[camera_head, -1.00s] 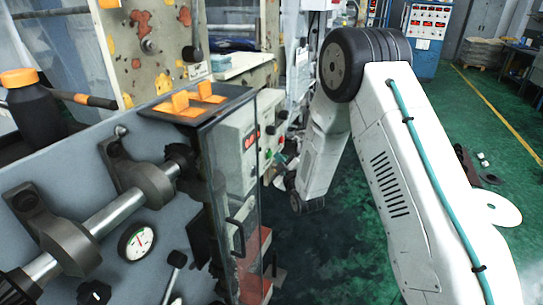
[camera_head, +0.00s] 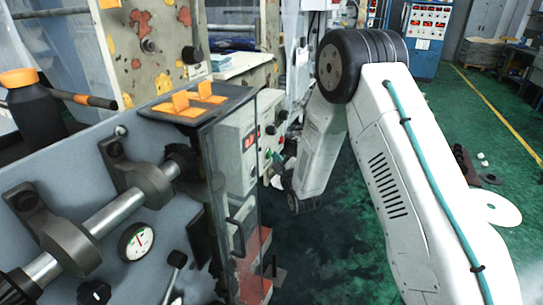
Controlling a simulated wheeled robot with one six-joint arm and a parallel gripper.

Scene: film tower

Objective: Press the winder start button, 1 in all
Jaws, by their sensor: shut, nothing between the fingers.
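A pale control box (camera_head: 236,150) with a red display (camera_head: 249,141) stands behind a clear guard panel, left of my arm. Small dark round controls (camera_head: 270,130) show on its right-hand face. I cannot tell which of them is the winder start button. My arm comes down on the right of the box and bends at a dark joint. My gripper (camera_head: 276,172) shows small beside the lower right of the box. It looks shut, with nothing seen in it. Its fingertips are unclear, and I cannot tell whether it touches the box.
A grey machine plate with a steel roller (camera_head: 110,215) and a dial gauge (camera_head: 136,242) fills the lower left. A black bottle with an orange cap (camera_head: 32,105) stands behind it. A blue cabinet (camera_head: 425,40) is at the back.

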